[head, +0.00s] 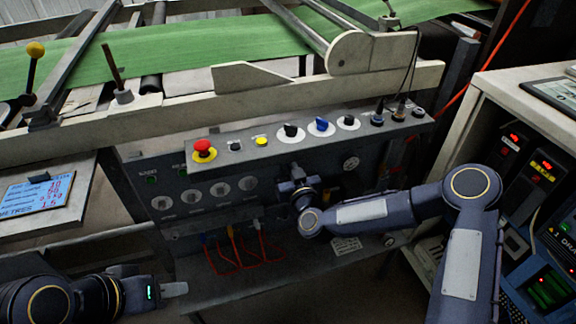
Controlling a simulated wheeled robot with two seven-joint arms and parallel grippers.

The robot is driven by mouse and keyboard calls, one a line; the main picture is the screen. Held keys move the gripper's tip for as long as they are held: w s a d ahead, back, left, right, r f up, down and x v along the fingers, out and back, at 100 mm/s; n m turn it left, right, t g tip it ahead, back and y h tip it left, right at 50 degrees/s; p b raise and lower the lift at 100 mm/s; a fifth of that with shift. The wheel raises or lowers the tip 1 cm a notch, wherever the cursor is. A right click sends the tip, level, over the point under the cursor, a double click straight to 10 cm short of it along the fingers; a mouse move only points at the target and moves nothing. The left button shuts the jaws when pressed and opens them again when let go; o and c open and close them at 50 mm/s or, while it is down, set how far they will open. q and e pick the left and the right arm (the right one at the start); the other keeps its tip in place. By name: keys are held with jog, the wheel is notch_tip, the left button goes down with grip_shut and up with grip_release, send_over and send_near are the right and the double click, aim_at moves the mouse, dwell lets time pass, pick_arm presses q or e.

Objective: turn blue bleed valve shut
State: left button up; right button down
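A sloping control panel (217,157) carries a red mushroom button (204,149), a yellow button (262,142) and a blue knob (320,125). Red hoses (237,257) hang below the valves. A cabinet with red displays (515,137) stands at the right. A metres board (40,194) is at left.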

jog(key=shift+f, duration=0.1)
jog(key=shift+d+f+m+b, duration=0.15)
jog(key=shift+m+b, duration=3.45)
jog(key=shift+m, duration=0.85)
jog(key=shift+d+f+m+b, duration=0.1)
jog(key=shift+m+b, duration=3.5)
jog(key=shift+m, duration=0.85)
jog(key=c, duration=1.5)
grip_release()
jog(key=shift+r, duration=0.1)
jog(key=shift+o, duration=0.2)
